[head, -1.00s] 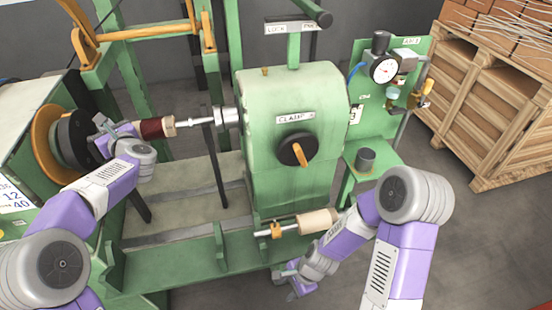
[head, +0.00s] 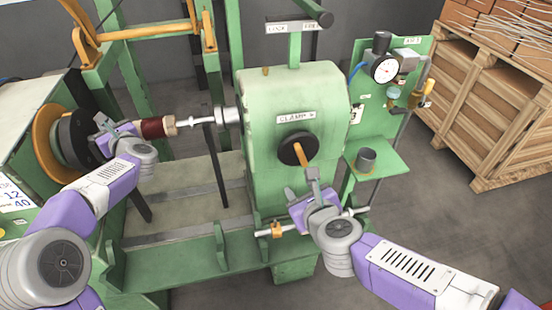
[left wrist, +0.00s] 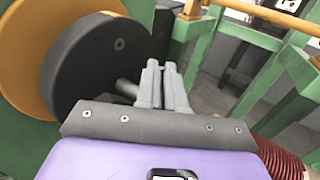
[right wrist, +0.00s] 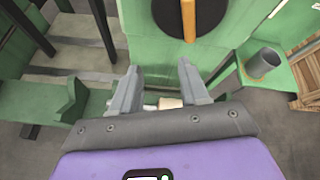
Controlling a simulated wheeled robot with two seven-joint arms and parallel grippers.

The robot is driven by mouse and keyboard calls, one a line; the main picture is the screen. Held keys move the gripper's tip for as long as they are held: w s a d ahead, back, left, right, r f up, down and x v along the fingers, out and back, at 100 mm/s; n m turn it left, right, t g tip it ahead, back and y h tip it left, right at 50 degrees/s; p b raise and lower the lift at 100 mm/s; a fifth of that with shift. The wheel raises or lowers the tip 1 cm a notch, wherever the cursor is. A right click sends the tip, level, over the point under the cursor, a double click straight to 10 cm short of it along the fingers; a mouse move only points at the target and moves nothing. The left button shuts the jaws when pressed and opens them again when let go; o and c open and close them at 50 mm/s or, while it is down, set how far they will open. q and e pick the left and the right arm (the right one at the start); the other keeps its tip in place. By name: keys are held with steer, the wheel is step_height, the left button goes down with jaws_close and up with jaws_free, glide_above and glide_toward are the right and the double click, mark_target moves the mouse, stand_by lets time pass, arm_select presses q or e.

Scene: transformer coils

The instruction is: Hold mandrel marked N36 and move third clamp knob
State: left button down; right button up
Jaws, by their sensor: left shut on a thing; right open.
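A mandrel with dark red winding (head: 155,128) lies level between the black faceplate (head: 75,140) and the tailstock spindle. Its winding shows at the lower right in the left wrist view (left wrist: 285,160). No N36 mark is legible. My left gripper (head: 103,125) is shut on the mandrel's left end beside the faceplate. The clamp knob (head: 289,151), black with an orange handle (head: 302,155), sits on the green housing under a CLAMP label (head: 296,118). My right gripper (head: 313,178) is open and empty, just below the knob; the knob also shows ahead in the right wrist view (right wrist: 170,14).
A cup (head: 366,160) stands on a green shelf (head: 385,163) to the right. A wooden crate (head: 485,120) stands farther right.

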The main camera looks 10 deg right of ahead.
mark_target(303, 159)
step_height(303, 159, up, 4)
steer(key=s+d+t+h, duration=0.1)
steer(key=s+d+h, duration=0.1)
steer(key=shift+m, duration=0.5)
steer(key=x, duration=1.2)
steer(key=shift+w+f, duration=0.1)
steer(key=shift+w, duration=0.05)
jaws_close()
